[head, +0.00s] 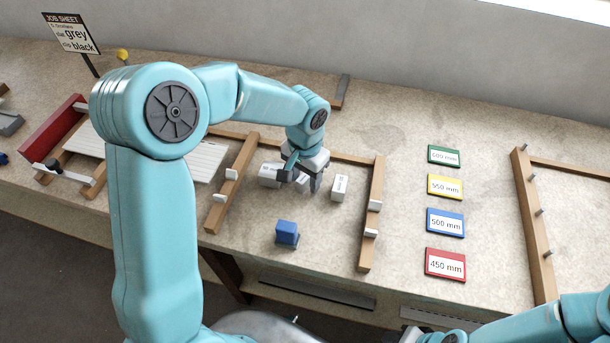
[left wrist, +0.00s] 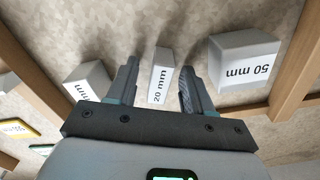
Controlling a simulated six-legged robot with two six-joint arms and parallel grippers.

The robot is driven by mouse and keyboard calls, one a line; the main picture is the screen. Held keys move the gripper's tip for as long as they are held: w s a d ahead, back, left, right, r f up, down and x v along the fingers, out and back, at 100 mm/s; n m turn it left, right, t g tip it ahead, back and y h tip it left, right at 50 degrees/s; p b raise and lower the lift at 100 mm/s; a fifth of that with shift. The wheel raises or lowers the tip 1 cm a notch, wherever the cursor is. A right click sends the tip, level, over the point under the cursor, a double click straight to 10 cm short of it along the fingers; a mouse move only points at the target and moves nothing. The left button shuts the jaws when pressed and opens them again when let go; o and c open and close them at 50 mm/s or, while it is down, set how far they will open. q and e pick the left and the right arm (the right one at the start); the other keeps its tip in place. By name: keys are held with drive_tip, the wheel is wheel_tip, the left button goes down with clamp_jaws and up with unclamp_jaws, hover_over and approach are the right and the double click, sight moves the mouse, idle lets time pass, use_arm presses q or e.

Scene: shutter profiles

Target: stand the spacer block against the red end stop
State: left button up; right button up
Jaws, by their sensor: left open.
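Three pale grey spacer blocks stand in a wooden frame. In the left wrist view, the small 20 mm block (left wrist: 161,80) is between my left gripper's fingers (left wrist: 160,67), with gaps visible. The 50 mm block (left wrist: 243,60) is to its right, and another block (left wrist: 88,80), label unreadable, to its left. In the head view, my open left gripper (head: 301,181) is low between the 50 mm block (head: 268,173) and the other block (head: 339,187), partly hiding the small one. The red end stop (head: 66,130) is an upright board at far left. My right gripper's fingers are out of view.
A blue block (head: 287,233) stands near the front of the frame. The wooden rails (head: 371,215) carry white pegs. Green, yellow, blue and red length cards (head: 445,222) lie to the right. White slats (head: 205,160) lie near the red stop, behind my left arm.

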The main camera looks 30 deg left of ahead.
sight(305, 177)
use_arm(q)
wheel_tip(305, 177, up, 12)
drive_tip(key=shift+r, duration=0.15)
drive_tip(key=shift+s, duration=0.15)
idle(0.6)
